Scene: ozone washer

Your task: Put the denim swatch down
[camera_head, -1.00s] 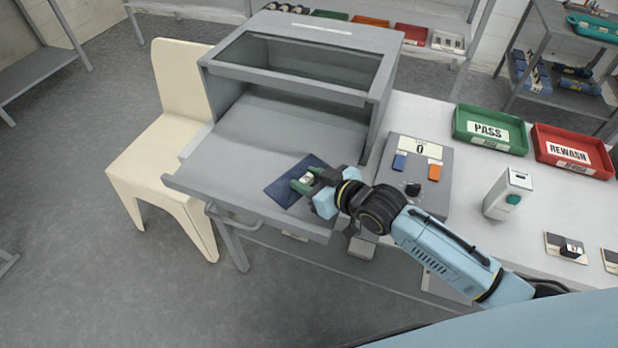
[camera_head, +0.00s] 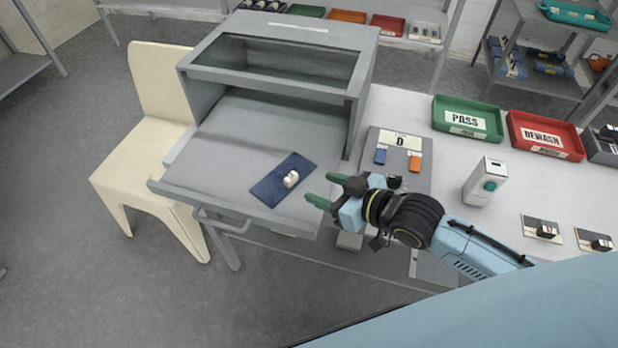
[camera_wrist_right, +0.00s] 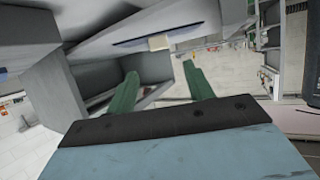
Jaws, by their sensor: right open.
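The denim swatch (camera_head: 268,189) is a dark blue flat rectangle with a small white block (camera_head: 291,179) on it. It lies flat on the pulled-out grey tray (camera_head: 222,165) of the washer (camera_head: 278,58), near the tray's right front. My right gripper (camera_head: 323,190) is open and empty, with green fingers apart, just right of the swatch and not touching it. In the right wrist view the open green fingers (camera_wrist_right: 160,88) show with nothing between them, and the swatch (camera_wrist_right: 132,43) is beyond them, seen nearly edge-on. My left gripper is not in view.
A control panel (camera_head: 405,152) with blue and orange buttons stands right of the washer. A cream chair (camera_head: 150,150) stands left of the washer.

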